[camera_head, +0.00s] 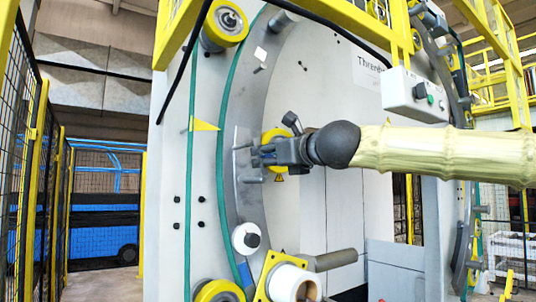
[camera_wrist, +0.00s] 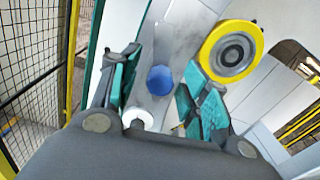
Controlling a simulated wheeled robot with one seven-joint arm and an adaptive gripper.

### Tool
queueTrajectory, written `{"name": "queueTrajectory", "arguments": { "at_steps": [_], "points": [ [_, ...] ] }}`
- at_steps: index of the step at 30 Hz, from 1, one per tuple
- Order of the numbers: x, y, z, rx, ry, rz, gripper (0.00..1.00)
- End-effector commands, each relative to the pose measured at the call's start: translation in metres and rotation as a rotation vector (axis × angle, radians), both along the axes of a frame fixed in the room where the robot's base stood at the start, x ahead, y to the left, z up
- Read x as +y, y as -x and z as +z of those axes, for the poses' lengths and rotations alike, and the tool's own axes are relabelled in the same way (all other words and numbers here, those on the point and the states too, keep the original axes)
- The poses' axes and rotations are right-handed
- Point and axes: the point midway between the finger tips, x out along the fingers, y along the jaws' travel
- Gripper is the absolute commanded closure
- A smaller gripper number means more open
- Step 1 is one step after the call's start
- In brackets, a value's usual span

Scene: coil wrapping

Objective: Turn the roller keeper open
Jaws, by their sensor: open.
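I cannot tell for sure which part is the roller keeper. In the wrist view a round blue part (camera_wrist: 160,80) sits on the grey curved plate between my fingers. A yellow-rimmed roller (camera_wrist: 232,52) with a dark hub is just right of my right finger. My gripper (camera_wrist: 160,68) is open, with green-padded fingers apart and nothing held. In the head view my gripper (camera_head: 256,156) is at the inner side of the grey curved ring (camera_head: 250,120), in front of a yellow roller (camera_head: 272,136) that it partly hides. Contact with the plate cannot be told.
A white roller (camera_head: 246,238) and a white spool on a yellow flange (camera_head: 290,281) are below my gripper. A yellow roller (camera_head: 225,22) is above. A white control box (camera_head: 414,97) hangs at upper right. A mesh fence (camera_head: 22,150) stands at left.

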Motion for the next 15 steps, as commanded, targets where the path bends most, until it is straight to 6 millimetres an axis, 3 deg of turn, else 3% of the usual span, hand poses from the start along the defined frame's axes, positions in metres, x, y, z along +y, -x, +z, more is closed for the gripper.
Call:
{"name": "queueTrajectory", "arguments": {
  "at_steps": [11, 15],
  "points": [
    [0.0021, -0.0051, -0.0013, 0.001, 0.002, -0.002, 0.54],
    [0.0021, -0.0051, -0.0015, 0.001, 0.002, -0.002, 0.76]
  ]
}}
